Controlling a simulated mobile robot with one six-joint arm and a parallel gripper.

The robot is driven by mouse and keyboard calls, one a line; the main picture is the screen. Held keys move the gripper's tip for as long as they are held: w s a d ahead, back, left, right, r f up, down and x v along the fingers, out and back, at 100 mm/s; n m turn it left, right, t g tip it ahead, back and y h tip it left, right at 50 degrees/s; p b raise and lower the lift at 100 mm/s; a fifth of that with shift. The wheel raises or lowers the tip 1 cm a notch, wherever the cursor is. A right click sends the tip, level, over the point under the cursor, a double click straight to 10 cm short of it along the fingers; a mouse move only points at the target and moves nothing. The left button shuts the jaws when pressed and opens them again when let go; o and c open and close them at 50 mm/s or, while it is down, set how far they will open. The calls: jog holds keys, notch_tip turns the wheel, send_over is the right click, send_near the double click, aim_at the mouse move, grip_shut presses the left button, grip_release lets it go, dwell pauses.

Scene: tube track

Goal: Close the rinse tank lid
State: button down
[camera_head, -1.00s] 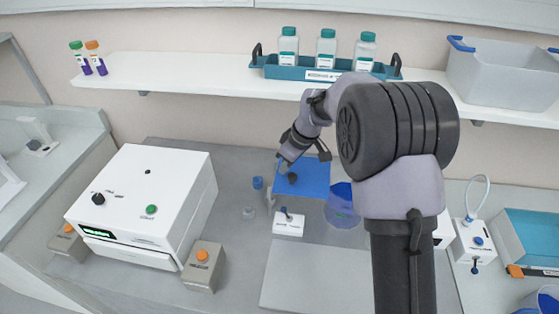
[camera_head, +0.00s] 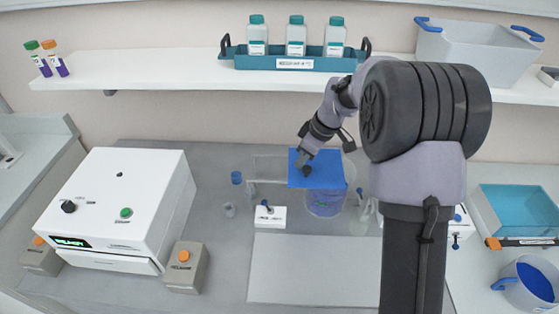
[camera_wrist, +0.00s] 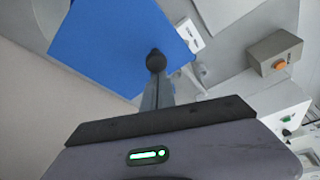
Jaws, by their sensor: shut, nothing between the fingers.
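The flat blue rinse tank lid (camera_head: 326,171) is in the middle of the head view, at the back of the bench. It overlaps the upper part of a clear tank with blue contents (camera_head: 325,203). I cannot tell its exact tilt or whether it touches the rim. My gripper (camera_head: 307,169) is shut, with its tip at the lid's left part. In the wrist view the lid (camera_wrist: 105,45) fills the upper left, and my shut gripper (camera_wrist: 156,62) ends in a dark round shape in front of it. Contact with the lid is unclear.
A small white block with a blue knob (camera_head: 270,217) stands in front left of the tank. A white instrument (camera_head: 120,205) is at left, with a grey button box (camera_head: 186,267) beside it. A pale mat (camera_head: 310,269) lies clear in front. A shelf (camera_head: 180,84) runs behind.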

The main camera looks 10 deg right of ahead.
aim_at(318, 174)
jog(key=shift+s+d, duration=0.25)
jog(key=shift+d, duration=0.95)
jog(key=shift+s+d, duration=0.2)
jog(key=shift+d, duration=0.95)
jog(key=shift+d, duration=0.1)
